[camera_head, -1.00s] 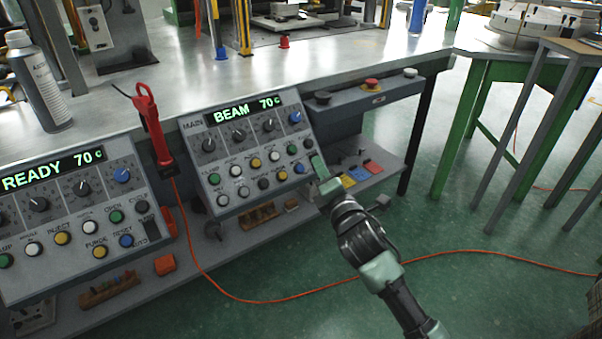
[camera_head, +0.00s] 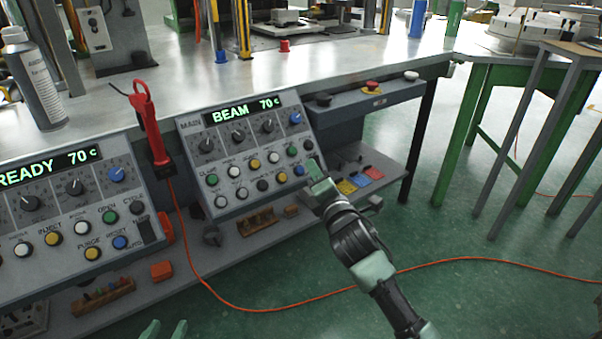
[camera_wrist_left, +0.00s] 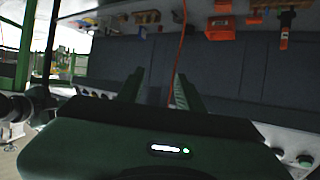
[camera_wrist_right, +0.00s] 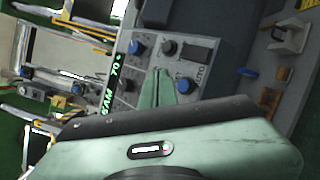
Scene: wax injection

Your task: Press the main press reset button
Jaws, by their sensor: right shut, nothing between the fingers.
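The main press panel (camera_head: 190,137) faces me under the bench top, with a green display reading BEAM 70. Its blue button (camera_head: 298,170) is at the right end of the lower row; I take it as the reset button, its label being unreadable in the head view. My right gripper (camera_head: 314,168) is shut and empty, just right of that button. In the right wrist view the shut fingertips (camera_wrist_right: 163,74) are beside a blue button (camera_wrist_right: 185,87); contact cannot be told. My left gripper (camera_head: 165,330) is open and empty at the bottom edge; its spread fingers also show in the left wrist view (camera_wrist_left: 155,85).
A second panel (camera_head: 70,200) reading READY 70 stands at the left. A red tool (camera_head: 150,125) hangs between the panels. A box with red and dark buttons (camera_head: 372,95) is right of the main panel. A lower shelf (camera_head: 205,262) holds small items. An orange cable (camera_head: 260,308) crosses the floor.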

